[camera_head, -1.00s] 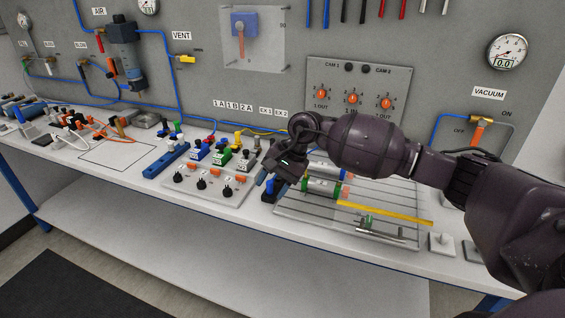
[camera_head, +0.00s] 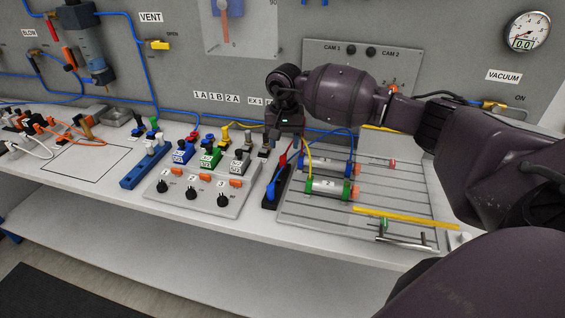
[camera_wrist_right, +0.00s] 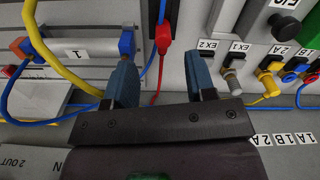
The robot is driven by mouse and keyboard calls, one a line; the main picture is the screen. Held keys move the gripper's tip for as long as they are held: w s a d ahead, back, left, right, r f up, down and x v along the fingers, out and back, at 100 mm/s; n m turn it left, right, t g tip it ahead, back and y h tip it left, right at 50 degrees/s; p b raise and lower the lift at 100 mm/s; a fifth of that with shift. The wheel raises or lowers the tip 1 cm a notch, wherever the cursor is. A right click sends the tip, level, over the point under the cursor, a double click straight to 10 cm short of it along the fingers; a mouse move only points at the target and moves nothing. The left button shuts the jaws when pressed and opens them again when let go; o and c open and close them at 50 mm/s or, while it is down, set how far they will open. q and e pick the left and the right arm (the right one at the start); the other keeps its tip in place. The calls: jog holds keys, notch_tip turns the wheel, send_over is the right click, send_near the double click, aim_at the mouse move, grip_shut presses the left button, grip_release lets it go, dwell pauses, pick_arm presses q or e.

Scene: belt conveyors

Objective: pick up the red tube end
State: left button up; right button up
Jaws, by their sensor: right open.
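The red tube end (camera_head: 283,160) stands at the upper end of a dark holder (camera_head: 268,200), left of the slotted plate. In the right wrist view, the red tube end (camera_wrist_right: 163,38) has a thin red tube running from it. My right gripper (camera_head: 288,140) is just above it in the head view. In the right wrist view, my open right gripper (camera_wrist_right: 160,76) has its two blue-grey fingers either side of the red end's line, with nothing between the tips. The red end appears apart from both fingers. My left gripper is not in view.
A blue tube end (camera_head: 272,187) stands close beside the red one, and a yellow tube (camera_wrist_right: 60,68) loops near one finger. The slotted plate (camera_head: 300,222) carries cylinders (camera_head: 328,187). Coloured valves (camera_head: 209,157) and a knob panel (camera_head: 190,205) lie to the left.

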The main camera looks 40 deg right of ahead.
aim_at(283, 157)
jog(key=shift+a+f, duration=0.2)
jog(key=shift+f, duration=2.8)
grip_shut()
